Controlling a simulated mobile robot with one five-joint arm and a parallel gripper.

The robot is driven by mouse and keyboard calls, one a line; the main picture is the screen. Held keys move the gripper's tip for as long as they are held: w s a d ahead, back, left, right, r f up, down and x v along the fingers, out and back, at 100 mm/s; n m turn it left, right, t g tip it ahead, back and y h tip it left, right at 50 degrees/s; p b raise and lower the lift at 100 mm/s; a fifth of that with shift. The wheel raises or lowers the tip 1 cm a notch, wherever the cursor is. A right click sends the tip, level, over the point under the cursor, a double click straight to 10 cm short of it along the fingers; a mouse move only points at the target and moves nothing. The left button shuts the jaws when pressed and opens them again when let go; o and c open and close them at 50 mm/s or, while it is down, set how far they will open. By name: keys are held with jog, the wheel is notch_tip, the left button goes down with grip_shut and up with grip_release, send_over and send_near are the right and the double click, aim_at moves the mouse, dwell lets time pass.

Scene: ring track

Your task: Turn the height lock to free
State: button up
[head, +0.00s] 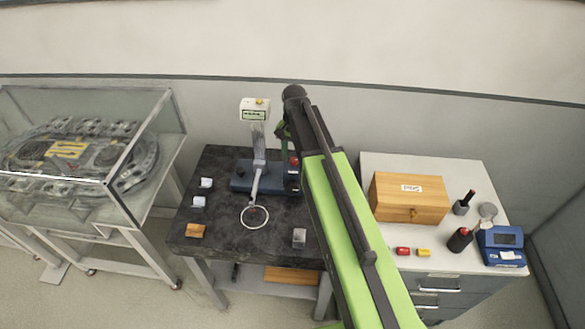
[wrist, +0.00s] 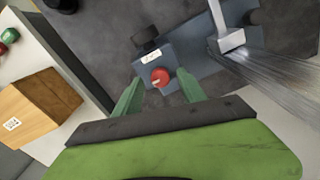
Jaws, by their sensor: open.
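A height gauge with a blue base (head: 240,183), a grey column and a white display head (head: 254,110) stands on the dark stone table. A red-topped knob (wrist: 159,77) sits on the blue base in the wrist view, beside a white label (wrist: 151,57) too small to read and a black knob (wrist: 145,36). I cannot tell for sure which is the height lock. My gripper (wrist: 160,80) is open, with its green fingers on either side of the red knob in the picture. Contact cannot be told. In the head view my arm hides the gauge's right side.
A wooden box (head: 408,198), a blue instrument (head: 501,247) and small red and yellow blocks are on the white cabinet at right. A glass case (head: 84,150) stands at left. Small blocks and a white ring (head: 254,226) lie on the dark table (head: 222,246).

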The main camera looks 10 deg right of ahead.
jog(key=shift+f, duration=0.65)
jog(key=shift+r, duration=0.1)
grip_shut()
